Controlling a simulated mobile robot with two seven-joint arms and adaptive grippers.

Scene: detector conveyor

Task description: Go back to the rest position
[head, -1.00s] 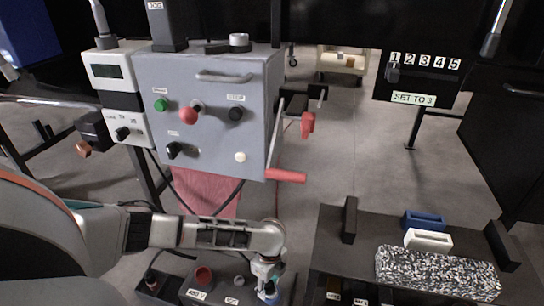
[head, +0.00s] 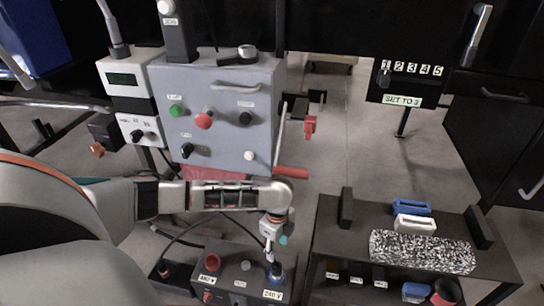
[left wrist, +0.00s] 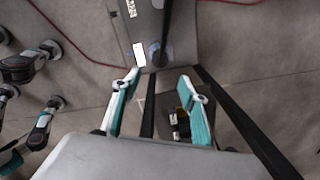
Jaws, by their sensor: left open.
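My left arm comes in from the left in the head view. My left gripper (head: 274,254) points down over the low grey socket box, close above the blue socket (head: 276,272) beside the 240 V label. In the left wrist view the gripper (left wrist: 160,95) has its two teal-and-white fingers spread wide with nothing between them. The blue socket also shows there, ahead of the fingers (left wrist: 157,54). My right gripper is not in view.
A grey control panel (head: 222,130) with buttons and a red-handled lever (head: 292,172) stands behind my left arm. A dark cart (head: 335,240) at right carries a speckled block (head: 422,252), a white piece (head: 415,224) and a blue piece (head: 411,207). Open floor lies behind the cart.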

